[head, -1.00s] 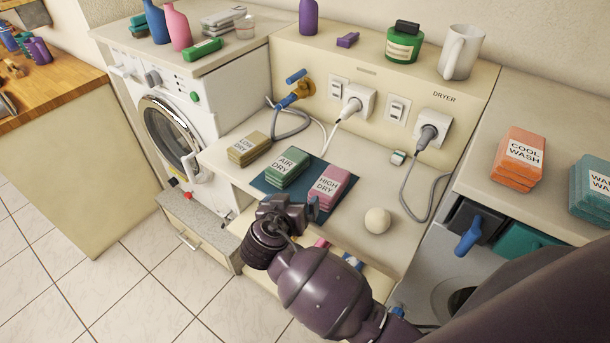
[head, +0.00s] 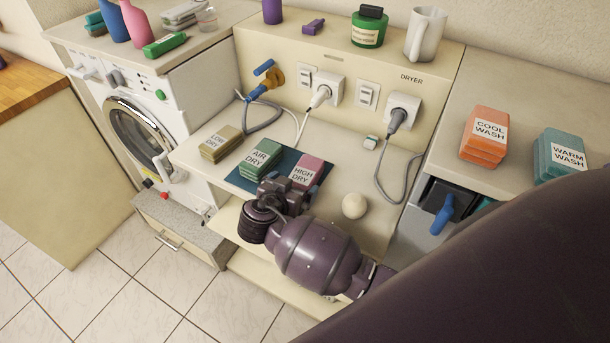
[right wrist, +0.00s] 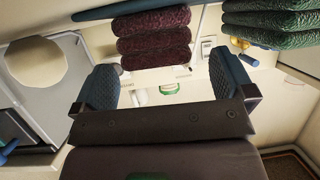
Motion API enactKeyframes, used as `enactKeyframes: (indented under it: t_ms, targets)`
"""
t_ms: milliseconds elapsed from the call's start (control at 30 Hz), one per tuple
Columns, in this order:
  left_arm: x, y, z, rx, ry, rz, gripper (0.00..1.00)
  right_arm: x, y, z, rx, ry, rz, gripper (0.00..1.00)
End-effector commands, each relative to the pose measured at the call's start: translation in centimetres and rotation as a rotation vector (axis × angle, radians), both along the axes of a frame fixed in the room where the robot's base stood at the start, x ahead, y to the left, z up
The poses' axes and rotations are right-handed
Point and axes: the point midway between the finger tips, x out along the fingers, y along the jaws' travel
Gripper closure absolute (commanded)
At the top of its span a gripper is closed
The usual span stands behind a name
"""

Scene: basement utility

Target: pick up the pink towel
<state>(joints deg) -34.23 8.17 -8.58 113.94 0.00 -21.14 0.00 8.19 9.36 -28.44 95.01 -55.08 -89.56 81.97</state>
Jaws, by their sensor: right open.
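The pink towel is a folded stack (head: 307,172) labelled HIGH DRY. It lies at the right end of a dark blue mat (head: 238,178) on the ledge in front of the dryer panel. In the right wrist view it shows as a dark red stack (right wrist: 152,38). My right gripper (head: 288,188) is at the near side of the stack and hides its lower part in the head view. In the right wrist view the right gripper (right wrist: 165,68) is open and empty, with the stack just beyond its fingers. My left gripper is not in view.
The green AIR DRY stack (head: 262,158) sits close left of the pink one, and the olive LOW DRY stack (head: 221,144) is farther left. A pale ball (head: 354,206) lies to the right. A grey cable (head: 391,188) hangs behind it.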

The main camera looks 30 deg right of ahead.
Motion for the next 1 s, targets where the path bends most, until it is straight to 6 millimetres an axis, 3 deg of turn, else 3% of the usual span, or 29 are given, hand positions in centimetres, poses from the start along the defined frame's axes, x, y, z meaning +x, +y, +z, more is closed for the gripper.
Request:
enactKeyframes:
  t_ms: [300, 633, 1000]
  targets:
    - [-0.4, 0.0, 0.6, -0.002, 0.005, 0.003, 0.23, 2.1, -3.2, -1.3, -0.002, 0.0, 0.0, 0.0]
    - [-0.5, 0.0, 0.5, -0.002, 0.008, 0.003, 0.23, 2.3, -3.5, -1.6, 0.0, 0.0, 0.0, 0.02]
    - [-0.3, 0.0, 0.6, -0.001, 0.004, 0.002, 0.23, 2.3, -3.5, -1.6, -0.001, -0.001, 0.0, 0.55]
